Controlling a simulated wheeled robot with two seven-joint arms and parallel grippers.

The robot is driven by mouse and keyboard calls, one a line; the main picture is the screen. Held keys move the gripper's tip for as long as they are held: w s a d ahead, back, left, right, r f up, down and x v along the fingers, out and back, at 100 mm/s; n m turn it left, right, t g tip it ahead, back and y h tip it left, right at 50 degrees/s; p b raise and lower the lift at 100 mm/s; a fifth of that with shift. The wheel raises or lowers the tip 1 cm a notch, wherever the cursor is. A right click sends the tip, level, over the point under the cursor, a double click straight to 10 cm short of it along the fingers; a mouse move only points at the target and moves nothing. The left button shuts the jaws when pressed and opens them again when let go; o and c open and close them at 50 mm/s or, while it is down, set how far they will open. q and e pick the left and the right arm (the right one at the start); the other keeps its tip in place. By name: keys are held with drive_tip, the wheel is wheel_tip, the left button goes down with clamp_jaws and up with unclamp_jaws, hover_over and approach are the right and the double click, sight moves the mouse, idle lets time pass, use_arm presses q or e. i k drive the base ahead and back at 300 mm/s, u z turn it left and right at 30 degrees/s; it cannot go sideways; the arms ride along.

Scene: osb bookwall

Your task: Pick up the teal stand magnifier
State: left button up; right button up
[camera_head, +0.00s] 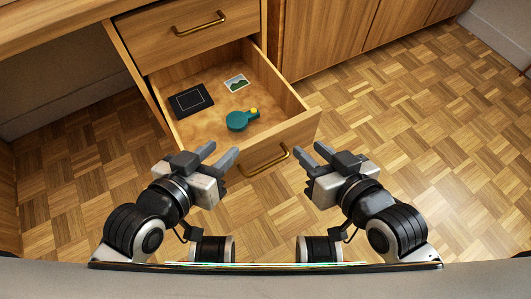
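The teal stand magnifier (237,121) lies in the open lower drawer (285,97), near the drawer's front panel. It has a round teal body and a small yellow part at its upper right. My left gripper (222,155) is open and empty, in front of the drawer at the left and apart from the magnifier. My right gripper (311,155) is open and empty, in front of the drawer's right front corner, also apart from the magnifier.
A black flat case (191,100) and a small picture card (236,83) lie in the drawer. The drawer front carries a brass handle (264,160). A closed upper drawer (185,35) sits above. Wooden cabinets (330,35) stand behind right. The parquet floor (430,150) at right is clear.

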sight(237, 122)
drive_tip(key=z, duration=1.75)
drive_tip(key=k, duration=0.8)
drive_tip(key=u, duration=2.05)
drive_tip(key=i, duration=0.5)
drive_tip(key=u, duration=0.05)
